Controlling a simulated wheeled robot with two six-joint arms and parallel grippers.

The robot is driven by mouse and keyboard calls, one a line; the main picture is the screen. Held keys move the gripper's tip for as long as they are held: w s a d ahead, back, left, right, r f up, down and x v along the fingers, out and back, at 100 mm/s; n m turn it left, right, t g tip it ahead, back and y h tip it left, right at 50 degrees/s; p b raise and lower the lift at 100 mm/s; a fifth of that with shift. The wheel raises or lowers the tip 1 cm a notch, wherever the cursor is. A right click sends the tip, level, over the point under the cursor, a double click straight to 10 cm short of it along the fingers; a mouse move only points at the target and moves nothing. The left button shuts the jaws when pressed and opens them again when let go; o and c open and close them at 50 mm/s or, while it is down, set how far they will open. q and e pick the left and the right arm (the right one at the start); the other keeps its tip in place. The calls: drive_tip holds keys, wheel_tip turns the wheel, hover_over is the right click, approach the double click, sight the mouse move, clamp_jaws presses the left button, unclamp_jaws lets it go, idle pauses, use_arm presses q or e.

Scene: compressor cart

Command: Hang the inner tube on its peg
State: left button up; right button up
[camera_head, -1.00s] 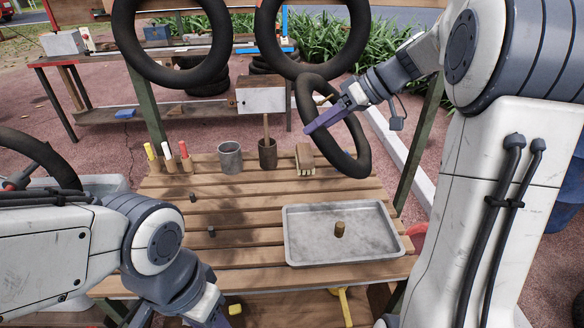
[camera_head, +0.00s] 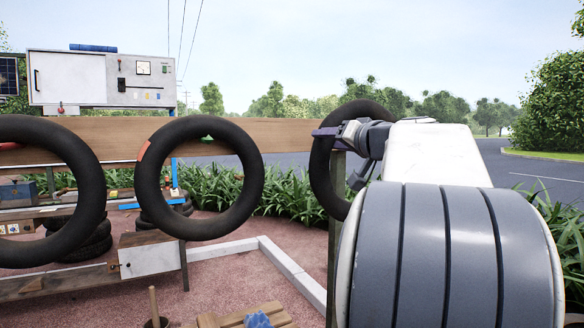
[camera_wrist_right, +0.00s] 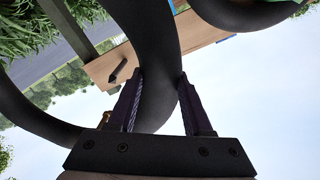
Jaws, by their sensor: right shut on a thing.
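My right gripper (camera_head: 326,132) is shut on the black inner tube (camera_head: 319,176), raised near the right end of the wooden board (camera_head: 280,134). My arm hides part of the tube. In the right wrist view the fingers (camera_wrist_right: 160,74) grip either side of the held tube (camera_wrist_right: 150,108). A dark peg (camera_wrist_right: 118,70) sticks out from the board (camera_wrist_right: 105,66) and shows through the tube's opening; I cannot tell whether the tube is around it or only in front. My left gripper is out of view.
Two larger black tubes hang at the board: one at the left (camera_head: 88,185), one in the middle (camera_head: 254,180). A white cabinet (camera_head: 70,78) stands behind. A wooden post (camera_head: 337,190) stands behind the held tube. A small white-fronted box (camera_head: 150,260) is below.

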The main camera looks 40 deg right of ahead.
drive_tip(key=shift+w+r, duration=0.25)
drive_tip(key=shift+w, duration=0.1)
drive_tip(key=shift+f+p+x, duration=0.15)
drive_tip(key=shift+p+x, duration=2.35)
drive_tip(key=shift+x, duration=1.5)
drive_tip(key=shift+f+p+x, duration=0.15)
drive_tip(key=shift+p+x, duration=2.3)
drive_tip(key=shift+x, duration=1.5)
drive_tip(key=shift+w+a+f, duration=0.1)
drive_tip(key=shift+w+f, duration=0.2)
drive_tip(key=shift+f+b, duration=0.9)
drive_tip(key=shift+b, duration=0.65)
drive_tip(key=o, duration=1.3)
drive_tip(key=shift+s, duration=0.1)
drive_tip(key=shift+o, duration=0.2)
